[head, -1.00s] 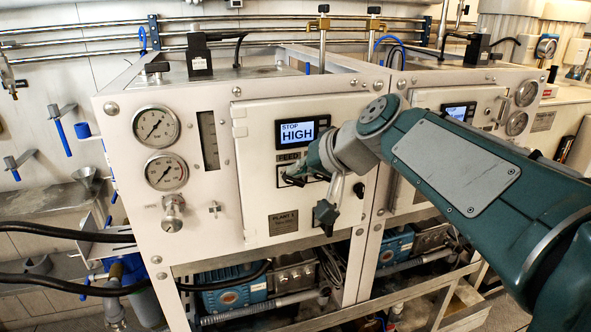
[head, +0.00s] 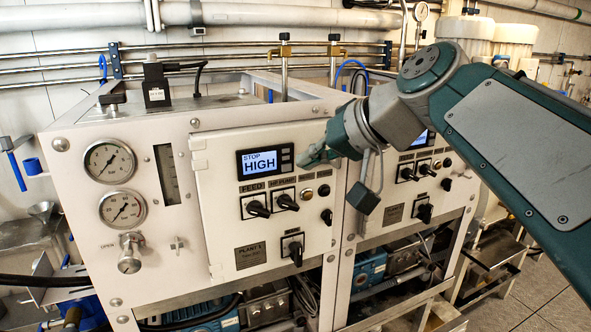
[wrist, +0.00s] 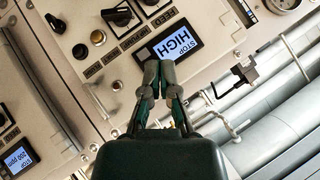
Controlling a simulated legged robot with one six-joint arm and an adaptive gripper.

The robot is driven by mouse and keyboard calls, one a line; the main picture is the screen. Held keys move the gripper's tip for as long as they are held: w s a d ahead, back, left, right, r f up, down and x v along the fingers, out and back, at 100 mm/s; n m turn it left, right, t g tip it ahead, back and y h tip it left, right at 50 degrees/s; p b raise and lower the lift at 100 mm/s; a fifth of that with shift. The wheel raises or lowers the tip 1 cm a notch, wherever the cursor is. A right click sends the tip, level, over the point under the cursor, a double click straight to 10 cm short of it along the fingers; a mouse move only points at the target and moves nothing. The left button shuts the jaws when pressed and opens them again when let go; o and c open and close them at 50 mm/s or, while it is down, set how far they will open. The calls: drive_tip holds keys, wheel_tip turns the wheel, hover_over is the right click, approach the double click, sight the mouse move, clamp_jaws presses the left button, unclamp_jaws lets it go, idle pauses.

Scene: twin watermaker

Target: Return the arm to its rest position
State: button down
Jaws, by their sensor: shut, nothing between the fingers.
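My gripper (head: 312,160) is in front of the right part of the Plant 1 panel (head: 222,225), near its display (head: 265,163), which reads "STOP HIGH". In the wrist view the two fingers (wrist: 154,64) are together and empty, with their tips just beside the display (wrist: 175,47) in the picture. Whether they touch the panel cannot be told. My arm (head: 515,140) reaches in from the right, bent at a raised joint. The black FEED knob (head: 257,209) and HP PUMP knob (head: 288,202) are in plain view below the display.
Two gauges (head: 109,161) and a flow tube (head: 166,174) are on the frame at left. A second panel (head: 400,205) lies partly behind my arm; its display reads "STOP 200 ppm" in the wrist view (wrist: 15,150). Pipes run along the wall behind.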

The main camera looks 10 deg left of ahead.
drive_tip(key=s+d+f+m+h, duration=0.1)
drive_tip(key=s+d+f+h, duration=0.2)
drive_tip(key=s+d+f, duration=0.2)
drive_tip(key=s+d+f+m+h, duration=0.1)
drive_tip(key=s+d+f+h, duration=0.2)
drive_tip(key=s+d+f, duration=0.2)
drive_tip(key=s+d+f+m+h, duration=0.1)
drive_tip(key=s+d+f+h, duration=0.2)
drive_tip(key=f, duration=1.3)
drive_tip(key=s+d, duration=0.3)
drive_tip(key=d, duration=0.3)
drive_tip(key=shift+d+m, duration=0.25)
drive_tip(key=shift+m, duration=0.05)
